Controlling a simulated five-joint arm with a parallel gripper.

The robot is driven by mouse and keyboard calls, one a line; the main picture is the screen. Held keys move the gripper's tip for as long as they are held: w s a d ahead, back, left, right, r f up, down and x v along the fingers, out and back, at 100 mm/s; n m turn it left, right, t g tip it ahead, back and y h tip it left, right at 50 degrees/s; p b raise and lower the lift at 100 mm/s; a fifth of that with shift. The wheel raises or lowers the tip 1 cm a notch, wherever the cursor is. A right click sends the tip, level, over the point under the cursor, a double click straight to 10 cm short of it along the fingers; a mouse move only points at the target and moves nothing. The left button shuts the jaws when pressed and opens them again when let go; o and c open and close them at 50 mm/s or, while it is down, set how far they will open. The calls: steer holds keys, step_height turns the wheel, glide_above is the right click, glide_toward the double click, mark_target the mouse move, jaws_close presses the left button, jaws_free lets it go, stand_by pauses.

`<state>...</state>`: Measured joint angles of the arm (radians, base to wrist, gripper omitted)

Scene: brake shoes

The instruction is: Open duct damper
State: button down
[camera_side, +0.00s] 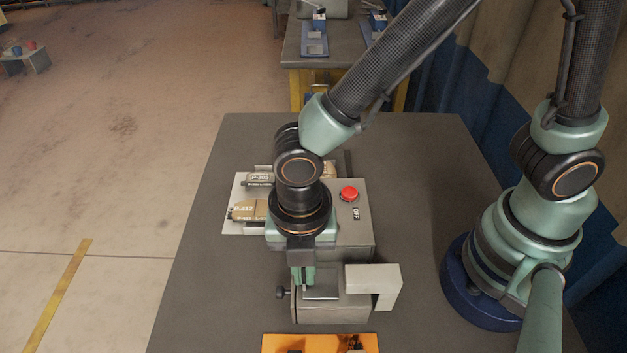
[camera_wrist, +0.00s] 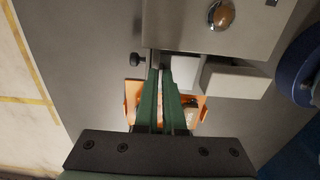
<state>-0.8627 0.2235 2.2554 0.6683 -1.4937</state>
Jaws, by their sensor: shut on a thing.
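The grey duct box (camera_side: 335,308) stands at the front of the bench, with a pale elbow-shaped duct piece (camera_side: 378,282) on its right and a small black knob (camera_side: 281,293) on its left. My gripper (camera_side: 303,280) points down at the top left of this box. Its green fingers are shut on a small part there, apparently the duct damper, which they mostly hide. In the wrist view the fingers (camera_wrist: 167,78) reach to the box beside the black knob (camera_wrist: 137,58). How far the damper is open cannot be told.
Behind the duct box stands a grey housing (camera_side: 355,240) with a red button (camera_side: 349,194). A pale tray (camera_side: 232,222) with labelled brake shoes lies left of it. An orange tray (camera_side: 320,341) is at the front.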

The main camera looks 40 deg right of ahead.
steer(key=shift+w+a+r, duration=0.1)
steer(key=shift+w+a, duration=0.95)
steer(key=c, duration=1)
jaws_free()
step_height(320, 180, up, 12)
